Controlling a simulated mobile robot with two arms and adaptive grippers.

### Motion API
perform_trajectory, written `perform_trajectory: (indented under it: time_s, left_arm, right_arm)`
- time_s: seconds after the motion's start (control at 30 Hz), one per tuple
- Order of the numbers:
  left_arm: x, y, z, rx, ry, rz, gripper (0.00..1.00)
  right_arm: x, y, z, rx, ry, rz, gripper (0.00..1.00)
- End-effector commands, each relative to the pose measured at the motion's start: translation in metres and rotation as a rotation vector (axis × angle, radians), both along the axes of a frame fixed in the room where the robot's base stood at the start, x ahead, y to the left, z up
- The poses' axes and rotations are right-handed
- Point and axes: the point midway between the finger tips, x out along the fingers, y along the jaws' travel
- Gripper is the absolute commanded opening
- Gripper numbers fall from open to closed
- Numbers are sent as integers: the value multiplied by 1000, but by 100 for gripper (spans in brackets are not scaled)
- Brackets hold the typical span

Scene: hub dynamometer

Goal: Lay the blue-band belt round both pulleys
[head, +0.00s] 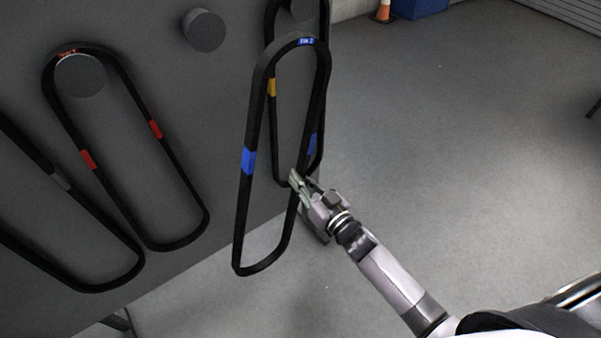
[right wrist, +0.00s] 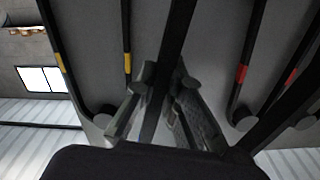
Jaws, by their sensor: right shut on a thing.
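The blue-band belt (head: 248,161) is a long black loop with blue bands and a blue label at its top. It hangs upright in front of the grey panel. My right gripper (head: 297,183) is shut on the belt's right strand, below the right blue band. In the right wrist view the strand (right wrist: 174,35) runs between the fingers of the right gripper (right wrist: 164,80). The rest of the loop hangs free to the left. My left gripper is not in view.
The grey panel (head: 170,85) has an empty round peg (head: 203,30). A red-band belt (head: 87,160) hangs from another peg (head: 80,75) at left. A yellow-band belt (head: 272,87) hangs behind the blue-band belt. An orange cone (head: 383,12) stands far back. Floor at right is clear.

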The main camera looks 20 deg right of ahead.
Motion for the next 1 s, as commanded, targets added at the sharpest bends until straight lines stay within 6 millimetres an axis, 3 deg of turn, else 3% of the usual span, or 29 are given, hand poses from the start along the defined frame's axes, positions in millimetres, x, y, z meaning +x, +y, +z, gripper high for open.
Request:
perform_trajectory:
  time_s: [0.17, 0.33, 0.47, 0.7, 1.0]
  left_arm:
    - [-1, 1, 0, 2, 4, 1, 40]
    - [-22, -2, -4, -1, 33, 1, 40]
    - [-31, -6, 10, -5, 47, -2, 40]
    - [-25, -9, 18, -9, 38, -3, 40]
    - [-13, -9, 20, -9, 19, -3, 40]
  right_arm:
    - [-21, -2, -8, 200, 71, -1, 0]
    - [-40, -4, -15, 388, 140, -2, 0]
    - [-51, 7, -11, 587, 211, -2, 0]
    - [-66, 23, -16, 885, 318, -3, 0]
    - [-73, 30, -17, 1013, 363, -3, 0]
